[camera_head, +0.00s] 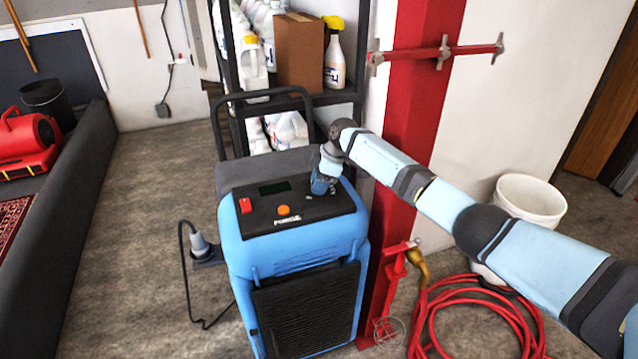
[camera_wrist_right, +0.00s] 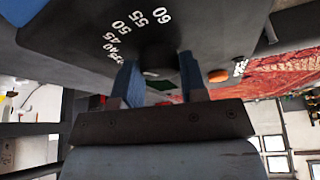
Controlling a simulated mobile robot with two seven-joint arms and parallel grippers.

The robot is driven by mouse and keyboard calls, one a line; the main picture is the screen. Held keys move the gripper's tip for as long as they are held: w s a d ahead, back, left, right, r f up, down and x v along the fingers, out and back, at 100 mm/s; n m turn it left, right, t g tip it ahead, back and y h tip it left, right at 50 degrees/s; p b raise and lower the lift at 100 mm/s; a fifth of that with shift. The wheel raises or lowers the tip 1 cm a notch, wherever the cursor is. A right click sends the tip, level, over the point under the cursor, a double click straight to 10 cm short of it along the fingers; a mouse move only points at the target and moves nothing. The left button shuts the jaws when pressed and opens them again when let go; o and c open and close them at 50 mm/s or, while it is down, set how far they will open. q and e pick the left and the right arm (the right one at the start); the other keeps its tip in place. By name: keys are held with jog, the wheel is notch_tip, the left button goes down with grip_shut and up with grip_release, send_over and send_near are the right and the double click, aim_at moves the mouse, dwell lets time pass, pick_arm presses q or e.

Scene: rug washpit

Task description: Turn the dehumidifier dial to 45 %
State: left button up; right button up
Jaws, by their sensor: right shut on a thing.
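The blue dehumidifier (camera_head: 297,247) stands upright on the floor, with a black control panel (camera_head: 265,218) on top. In the right wrist view the dark round dial (camera_wrist_right: 157,57) sits on the panel, beside white numbers (camera_wrist_right: 128,35) that include 45, 50, 55 and 60. My right gripper (camera_head: 319,189) reaches down onto the right part of the panel. In the wrist view its two blue fingers (camera_wrist_right: 160,75) are shut on the dial, one on each side. A small white mark shows between the fingers, but I cannot tell which number the dial points to. The left gripper is out of view.
A red switch (camera_head: 245,205) and an orange button (camera_head: 284,210) are on the panel. A shelf with bottles (camera_head: 334,58) stands behind. A red post (camera_head: 411,110), a red hose (camera_head: 470,318) and a white bucket (camera_head: 530,200) are on the right. The floor at left is mostly clear.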

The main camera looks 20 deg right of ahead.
dwell(0.5)
jog(key=o, duration=0.9)
jog(key=p+v, duration=0.1)
jog(key=v, duration=0.5)
jog(key=shift+d+r, duration=0.15)
jog(key=shift+r, duration=0.2)
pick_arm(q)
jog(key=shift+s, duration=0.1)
pick_arm(e)
jog(key=shift+s+d+r, duration=0.1)
jog(key=shift+d+r, duration=0.05)
jog(key=shift+r, duration=0.15)
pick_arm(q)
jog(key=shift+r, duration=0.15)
pick_arm(e)
jog(key=shift+f, duration=0.1)
